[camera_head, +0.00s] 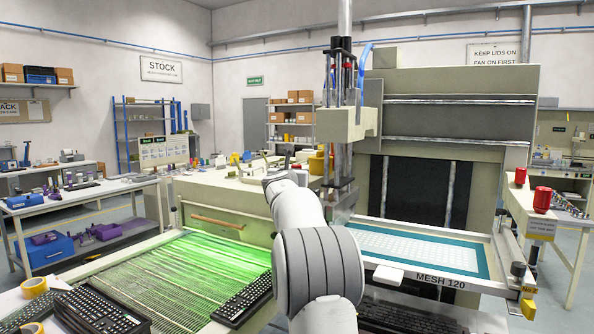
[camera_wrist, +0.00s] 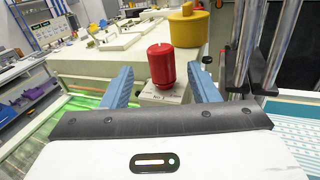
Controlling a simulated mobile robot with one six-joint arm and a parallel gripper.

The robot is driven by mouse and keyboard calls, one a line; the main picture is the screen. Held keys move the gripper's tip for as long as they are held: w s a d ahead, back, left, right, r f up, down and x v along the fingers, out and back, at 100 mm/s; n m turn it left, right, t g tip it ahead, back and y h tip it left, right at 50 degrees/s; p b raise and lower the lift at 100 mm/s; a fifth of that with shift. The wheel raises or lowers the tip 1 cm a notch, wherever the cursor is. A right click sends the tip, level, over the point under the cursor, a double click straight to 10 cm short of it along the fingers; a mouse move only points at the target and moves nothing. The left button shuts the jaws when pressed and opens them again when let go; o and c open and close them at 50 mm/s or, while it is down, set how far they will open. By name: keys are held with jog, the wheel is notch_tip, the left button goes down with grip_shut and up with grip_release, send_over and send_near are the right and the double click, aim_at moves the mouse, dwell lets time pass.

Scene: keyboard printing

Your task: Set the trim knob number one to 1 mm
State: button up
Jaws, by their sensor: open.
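A red trim knob (camera_wrist: 162,66) stands upright on a small pale block (camera_wrist: 163,95) in the wrist view. The block has lettering that looks like "No 1". My gripper (camera_wrist: 159,80) is open, with one blue finger to the left of the knob and one to the right. Gaps show between the knob and both fingers. The knob's setting is too small to read. In the head view my arm hides this knob, and my gripper end (camera_head: 278,180) reaches toward the cream machine.
A yellow round pot (camera_wrist: 187,27) stands behind the knob on the cream cabinet top. Metal columns (camera_wrist: 262,45) rise close to the right. The screen frame (camera_head: 430,250) lies right of my arm, the green-lit conveyor (camera_head: 170,275) left. Red items (camera_head: 541,199) stand at far right.

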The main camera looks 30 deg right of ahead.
aim_at(296, 165)
jog(key=p+x, duration=0.1)
jog(key=x, duration=0.1)
jog(key=p+x, duration=0.3)
jog(key=x, duration=0.1)
jog(key=shift+w+d+r, duration=0.15)
jog(key=shift+w+r, duration=0.1)
jog(key=shift+r, duration=0.05)
jog(key=shift+p+x, duration=0.75)
jog(key=shift+x, duration=0.1)
jog(key=shift+f, duration=0.15)
jog(key=c, duration=0.9)
jog(key=shift+c, duration=0.3)
